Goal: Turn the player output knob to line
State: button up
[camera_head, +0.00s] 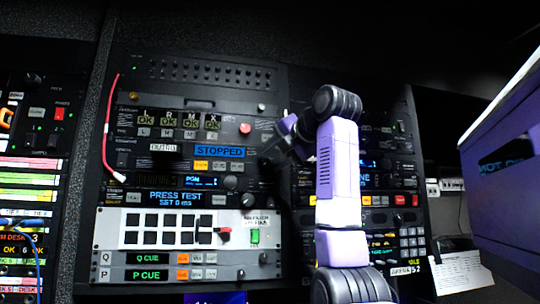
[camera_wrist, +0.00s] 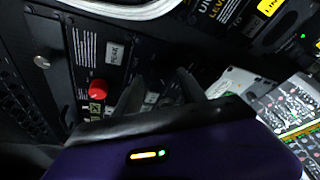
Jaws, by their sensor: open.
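My gripper (camera_head: 272,152) is raised in front of the middle rack, by the right edge of its upper units. In the wrist view its two dark fingers (camera_wrist: 160,88) stand apart with nothing visible between them. I cannot tell which control is the player output knob, as labels are too small to read. Dark round knobs (camera_head: 231,183) and (camera_head: 247,200) sit beside blue displays in the middle rack. A blue display in the right rack (camera_head: 368,179) is partly hidden by my arm, its visible letters ending in "NE". No knob touches the fingers.
A red button (camera_head: 245,128) is on the unit near my gripper; it also shows in the wrist view (camera_wrist: 97,87). The "STOPPED" display (camera_head: 220,152) is left of the gripper. A purple-sided box (camera_head: 505,170) juts in at right. A red cable (camera_head: 107,125) hangs left.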

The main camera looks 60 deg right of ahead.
aim_at(266, 162)
jog(key=shift+x, duration=1.1)
grip_shut()
jog(key=shift+f, duration=0.1)
